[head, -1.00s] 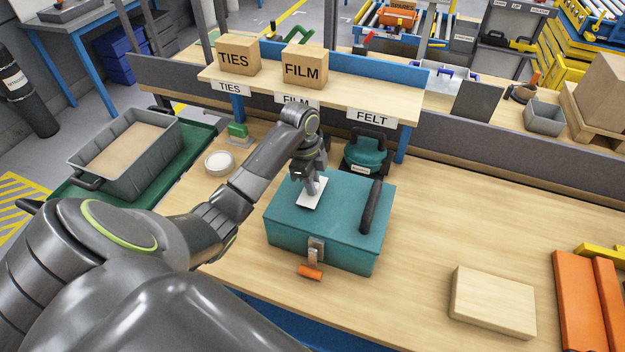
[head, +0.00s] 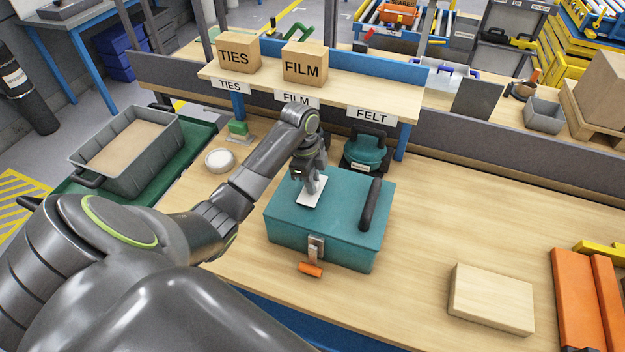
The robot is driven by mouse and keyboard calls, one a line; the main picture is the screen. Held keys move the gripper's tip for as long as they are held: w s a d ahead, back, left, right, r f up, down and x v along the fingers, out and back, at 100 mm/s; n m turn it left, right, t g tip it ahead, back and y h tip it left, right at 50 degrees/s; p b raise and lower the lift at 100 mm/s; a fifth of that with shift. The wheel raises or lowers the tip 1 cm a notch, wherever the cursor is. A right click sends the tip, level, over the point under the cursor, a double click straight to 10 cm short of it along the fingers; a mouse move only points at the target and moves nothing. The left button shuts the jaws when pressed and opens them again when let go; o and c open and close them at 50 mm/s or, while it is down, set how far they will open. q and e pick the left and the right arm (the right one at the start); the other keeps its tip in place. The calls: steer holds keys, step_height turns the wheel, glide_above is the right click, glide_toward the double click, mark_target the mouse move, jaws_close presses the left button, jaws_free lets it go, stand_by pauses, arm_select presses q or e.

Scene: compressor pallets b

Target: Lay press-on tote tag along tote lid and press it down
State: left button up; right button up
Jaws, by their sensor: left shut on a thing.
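The teal tote (head: 320,248) stands on the wooden bench, with its lid (head: 345,204) shut. A dark handle (head: 370,205) runs along the lid's right side, and a latch with an orange tab (head: 311,270) hangs at the front. The white tag (head: 311,194) is at the left part of the lid. I cannot tell whether it touches the lid or is just above it. My left gripper (head: 311,182) points down and is shut on the tag, hiding part of it. My right gripper is not in view.
A shelf with TIES (head: 236,53) and FILM (head: 304,63) boxes stands behind the tote. A teal device (head: 366,150) sits under it. A white round dish (head: 219,160) is left, a wooden block (head: 492,299) right. The bench between tote and block is clear.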

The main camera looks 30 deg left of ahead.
arm_select(q)
steer(key=shift+r, duration=0.1)
steer(key=shift+f, duration=0.65)
stand_by(0.4)
steer(key=o, duration=0.9)
steer(key=shift+o, duration=0.2)
steer(key=shift+r, duration=0.1)
